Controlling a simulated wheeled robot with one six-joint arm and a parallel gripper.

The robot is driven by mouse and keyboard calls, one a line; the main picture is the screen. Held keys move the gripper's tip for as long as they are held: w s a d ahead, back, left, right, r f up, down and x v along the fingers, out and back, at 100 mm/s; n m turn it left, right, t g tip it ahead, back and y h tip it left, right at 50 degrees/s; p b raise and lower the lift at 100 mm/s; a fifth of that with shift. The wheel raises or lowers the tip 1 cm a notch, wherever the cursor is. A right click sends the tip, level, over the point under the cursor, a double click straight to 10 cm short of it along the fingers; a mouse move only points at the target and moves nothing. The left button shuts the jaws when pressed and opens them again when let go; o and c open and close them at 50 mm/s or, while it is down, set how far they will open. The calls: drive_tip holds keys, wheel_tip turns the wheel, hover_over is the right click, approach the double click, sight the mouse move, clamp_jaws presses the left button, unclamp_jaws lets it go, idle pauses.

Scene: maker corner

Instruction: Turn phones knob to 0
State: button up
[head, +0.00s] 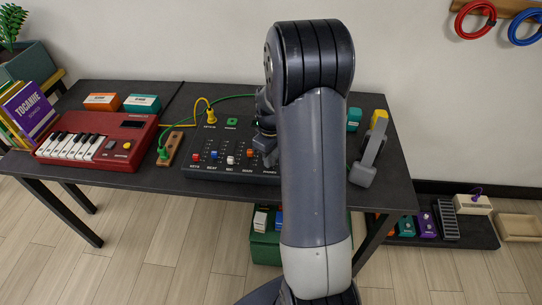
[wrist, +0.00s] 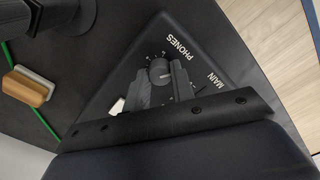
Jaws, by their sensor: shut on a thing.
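The phones knob (wrist: 158,68) is a small round dark knob on the black mixer, beside the white PHONES label in the wrist view. Small scale marks ring it; its exact pointer setting is too small to read. My gripper (wrist: 161,79) has its two fingers on either side of the knob and is shut on it. In the head view the mixer (head: 205,166) lies on the dark table, and my arm hides its right part and the knob. My gripper (head: 265,140) shows only partly there, at the arm's left edge.
A red keyboard (head: 95,140) stands left of the mixer. A green cable (head: 228,97) and a yellow cable (head: 198,103) run by the mixer. A grey tool with a yellow end (head: 368,155) stands right of my arm. A wooden-topped block (wrist: 27,86) lies near the mixer.

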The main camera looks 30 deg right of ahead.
idle(0.3)
drive_tip(key=o, duration=1)
wheel_tip(320, 180, up, 11)
drive_tip(key=shift+f, duration=0.1)
idle(0.4)
wheel_tip(320, 180, down, 11)
idle(0.5)
